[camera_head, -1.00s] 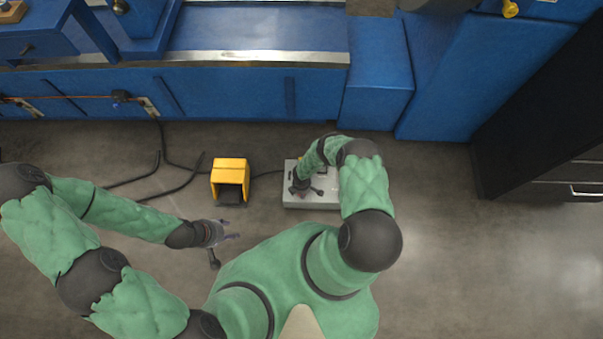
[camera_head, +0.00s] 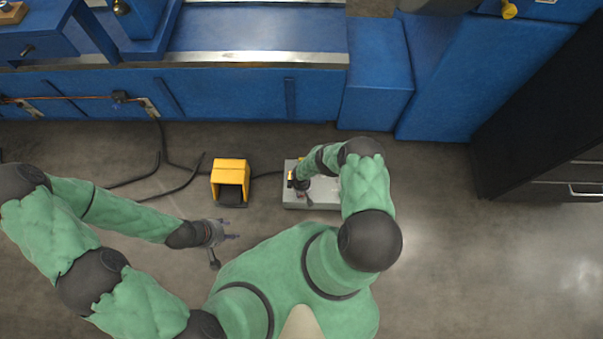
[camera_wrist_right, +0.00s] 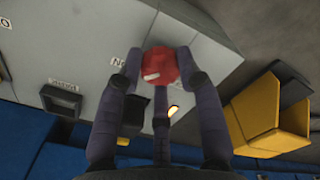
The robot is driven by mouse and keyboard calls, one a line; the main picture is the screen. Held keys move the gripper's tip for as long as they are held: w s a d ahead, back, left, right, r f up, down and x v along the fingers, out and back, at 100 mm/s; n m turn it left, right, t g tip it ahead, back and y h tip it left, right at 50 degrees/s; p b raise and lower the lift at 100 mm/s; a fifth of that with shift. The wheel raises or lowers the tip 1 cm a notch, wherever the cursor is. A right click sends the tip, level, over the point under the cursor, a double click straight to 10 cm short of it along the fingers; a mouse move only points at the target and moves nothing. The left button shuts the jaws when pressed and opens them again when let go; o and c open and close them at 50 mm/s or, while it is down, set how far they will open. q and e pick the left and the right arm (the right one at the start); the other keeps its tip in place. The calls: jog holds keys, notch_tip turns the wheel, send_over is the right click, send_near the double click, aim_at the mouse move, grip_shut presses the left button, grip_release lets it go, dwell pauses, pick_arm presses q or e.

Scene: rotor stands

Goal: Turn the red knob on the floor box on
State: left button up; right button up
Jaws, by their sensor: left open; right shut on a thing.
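The grey floor box (camera_head: 325,199) sits on the floor, partly hidden by my right arm in the head view; its grey top (camera_wrist_right: 75,40) fills much of the right wrist view. The red knob (camera_wrist_right: 160,66) shows in the right wrist view, with a white mark on its left side. My right gripper (camera_wrist_right: 160,75) is shut on the red knob, its fingers on either side. My left gripper (camera_head: 232,238) is open and empty over the floor, left of the box.
A yellow pedal housing (camera_head: 230,173) stands left of the box and also shows in the right wrist view (camera_wrist_right: 254,115). Black cables (camera_head: 180,185) run over the floor. A blue machine (camera_head: 230,95) stands behind, and a dark cabinet (camera_head: 540,140) at right. Floor right of the box is clear.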

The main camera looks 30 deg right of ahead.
jog(key=shift+s+d, duration=0.15)
jog(key=shift+s, duration=0.05)
dwell(0.3)
jog(key=o, duration=1.1)
jog(key=shift+o, duration=0.2)
jog(key=shift+w, duration=0.1)
jog(key=shift+r, duration=0.15)
jog(key=shift+w+r, duration=0.1)
jog(key=shift+r, duration=0.5)
notch_tip(320, 180, up, 10)
jog(key=shift+r, duration=0.25)
